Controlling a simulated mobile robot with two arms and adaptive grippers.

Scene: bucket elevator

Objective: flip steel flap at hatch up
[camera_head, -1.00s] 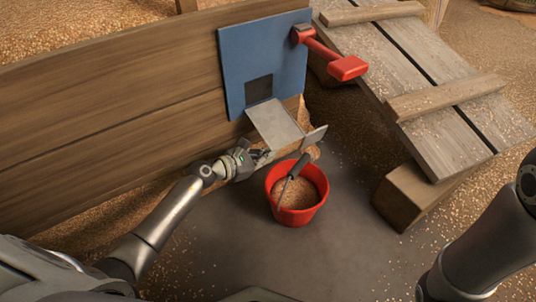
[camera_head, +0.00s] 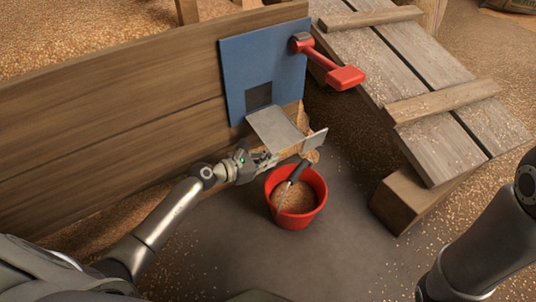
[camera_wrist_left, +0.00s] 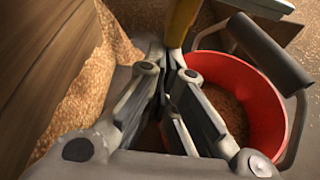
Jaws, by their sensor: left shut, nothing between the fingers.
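The blue hatch panel (camera_head: 283,62) is on the wooden wall, with a dark square opening low in it. The grey steel flap (camera_head: 273,128) slopes down and out from below this opening, with a bent-up plate (camera_head: 315,140) at its outer end. My left gripper (camera_head: 267,158) is shut and empty, close below the flap's lower edge; I cannot tell whether it touches. In the left wrist view its fingers (camera_wrist_left: 168,72) are together beside the red bucket. Only part of my right arm shows at the right; its gripper is out of view.
A red lever (camera_head: 325,63) sits on the panel. A plank ramp (camera_head: 430,110) on a wooden block lies right.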

